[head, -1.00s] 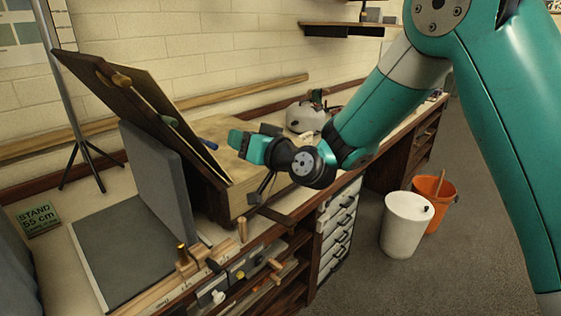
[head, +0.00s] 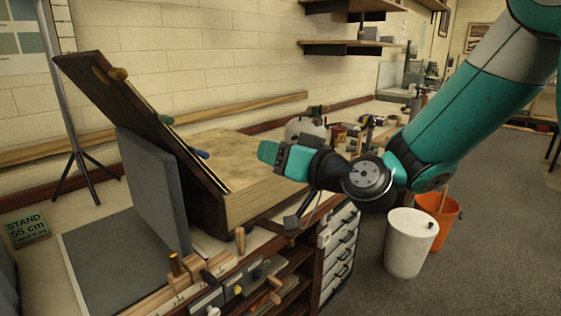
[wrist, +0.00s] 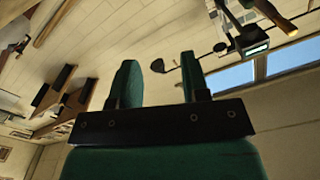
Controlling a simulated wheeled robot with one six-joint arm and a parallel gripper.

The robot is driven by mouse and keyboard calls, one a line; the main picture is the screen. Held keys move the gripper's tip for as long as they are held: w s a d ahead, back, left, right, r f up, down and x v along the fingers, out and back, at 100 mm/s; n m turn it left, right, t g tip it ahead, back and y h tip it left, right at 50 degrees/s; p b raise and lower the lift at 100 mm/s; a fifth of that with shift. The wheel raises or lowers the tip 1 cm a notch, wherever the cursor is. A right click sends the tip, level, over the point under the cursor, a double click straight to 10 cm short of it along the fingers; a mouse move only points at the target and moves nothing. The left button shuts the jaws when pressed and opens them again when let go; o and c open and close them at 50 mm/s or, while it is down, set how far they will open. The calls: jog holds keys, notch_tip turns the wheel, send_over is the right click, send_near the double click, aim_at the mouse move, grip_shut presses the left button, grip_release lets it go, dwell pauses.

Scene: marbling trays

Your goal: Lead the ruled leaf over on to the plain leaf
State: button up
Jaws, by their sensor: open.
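A dark wooden board (head: 140,118) leans steeply at the left, its lower end at a pale wooden box (head: 262,198). A tan knob, a green one and a blue one show along it. In front, a grey panel (head: 155,187) stands nearly upright at the edge of a flat grey panel (head: 118,262). No ruling can be made out on either, so I cannot tell which leaf is ruled. My gripper (head: 268,152) is above the box, right of the leaning board and apart from it. Its two fingers (wrist: 161,82) are parted with nothing between them in the wrist view.
A marked wooden strip (head: 175,298) with small clamps runs along the bench front. A stand sign (head: 25,227) and tripod (head: 75,150) are at the left. A white bin (head: 410,243) and an orange bucket (head: 437,218) stand on the floor. Jars clutter the bench behind my gripper.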

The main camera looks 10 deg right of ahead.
jog(key=shift+s+d, duration=0.2)
jog(key=shift+s, duration=0.15)
jog(key=s+a+f+n+g+p, duration=0.2)
jog(key=s+a+n+g, duration=0.2)
jog(key=s+g, duration=0.6)
jog(key=s+d+g+h, duration=0.2)
jog(key=s+d+h, duration=0.1)
jog(key=s, duration=0.5)
jog(key=s+d+f+g+h+p, duration=0.1)
jog(key=s+d+g+h, duration=0.1)
jog(key=s, duration=0.6)
jog(key=shift+d+f+n+g+h, duration=0.25)
jog(key=shift+d+g+h, duration=0.2)
jog(key=shift+d, duration=0.55)
